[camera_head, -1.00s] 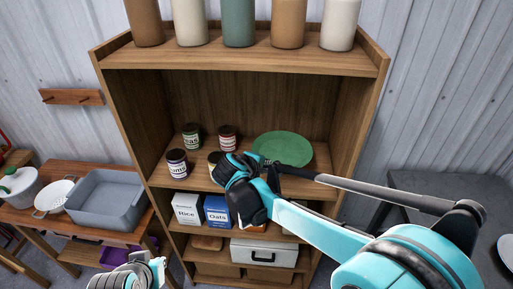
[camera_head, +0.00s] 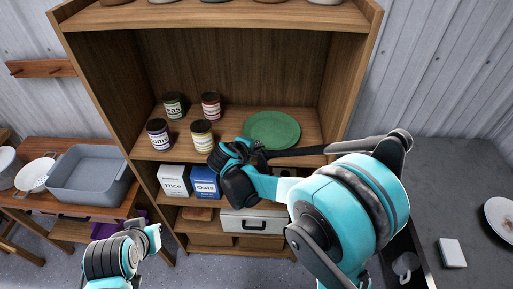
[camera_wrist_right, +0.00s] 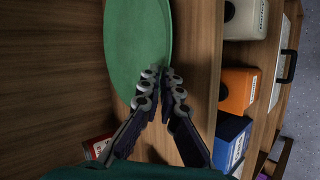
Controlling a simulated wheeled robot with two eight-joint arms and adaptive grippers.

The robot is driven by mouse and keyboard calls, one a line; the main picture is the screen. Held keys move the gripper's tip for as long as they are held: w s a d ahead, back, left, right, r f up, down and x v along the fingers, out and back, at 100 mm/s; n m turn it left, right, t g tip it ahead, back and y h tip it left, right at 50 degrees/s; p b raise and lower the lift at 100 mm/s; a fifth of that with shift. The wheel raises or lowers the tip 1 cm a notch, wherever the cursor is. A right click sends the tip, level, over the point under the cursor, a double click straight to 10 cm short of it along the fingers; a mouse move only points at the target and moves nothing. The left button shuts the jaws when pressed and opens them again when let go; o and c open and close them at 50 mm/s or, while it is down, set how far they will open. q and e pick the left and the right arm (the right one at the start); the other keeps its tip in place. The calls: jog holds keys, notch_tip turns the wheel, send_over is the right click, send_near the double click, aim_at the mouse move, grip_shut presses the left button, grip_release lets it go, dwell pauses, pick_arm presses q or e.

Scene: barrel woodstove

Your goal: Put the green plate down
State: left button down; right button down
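The green plate (camera_head: 272,129) is over the right part of the middle shelf (camera_head: 312,128), face up. I cannot tell whether all of its underside touches the wood. My right gripper (camera_head: 258,155) is at the plate's front rim. In the right wrist view the fingertips (camera_wrist_right: 162,75) are close together on the rim of the plate (camera_wrist_right: 135,35), one on each side, so it looks shut on it. My left gripper (camera_head: 152,235) is low at the left front, away from the plate; its fingers are too unclear to judge.
Several cans, among them a red-topped one (camera_head: 211,106) and a yellow one (camera_head: 202,135), stand left of the plate. Below are a Rice box (camera_head: 174,180), an Oats box (camera_head: 205,183) and a grey case (camera_head: 252,221). A grey basin (camera_head: 90,174) is on the left table.

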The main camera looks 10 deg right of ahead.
jog(key=c, duration=2)
grip_release()
jog(key=shift+r, duration=0.1)
jog(key=shift+s+a+r, duration=0.2)
jog(key=shift+s+r, duration=0.05)
jog(key=p+v, duration=0.2)
jog(key=v, duration=0.9)
jog(key=s+d+f+m+y, duration=0.1)
jog(key=s+d+m+y, duration=0.2)
jog(key=s, duration=0.6)
jog(key=s+d+f+m+g+y, duration=0.1)
jog(key=s+d+m+y, duration=0.2)
jog(key=s+d+m, duration=0.3)
jog(key=s+m, duration=0.1)
jog(key=s, duration=0.1)
jog(key=shift+s+y, duration=0.3)
jog(key=shift+s, duration=0.1)
